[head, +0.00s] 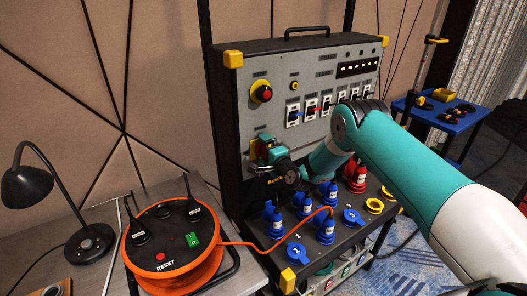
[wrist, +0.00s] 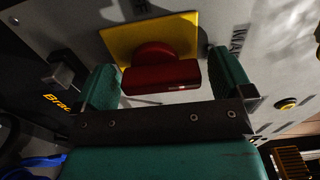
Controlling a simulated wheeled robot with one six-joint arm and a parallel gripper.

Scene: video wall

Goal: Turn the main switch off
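The main switch is a red rotary handle (wrist: 162,76) on a yellow plate (wrist: 124,45), on the grey panel; part of a label reading "MA" shows beside it. The handle lies roughly level across the wrist view. My gripper (wrist: 165,62) is open, with one teal finger on each side of the handle. The handle's ends are close to both fingers; I cannot tell whether they touch. In the head view my gripper (head: 264,150) is at the panel's lower left, where it hides the handle and most of the yellow plate.
A red button on a yellow base (head: 262,92) and a row of breakers (head: 312,107) are above. Blue plugs (head: 302,198) stand on the ledge below. An orange cable reel (head: 172,242) and black lamp (head: 62,200) are left; a blue table (head: 440,115) is right.

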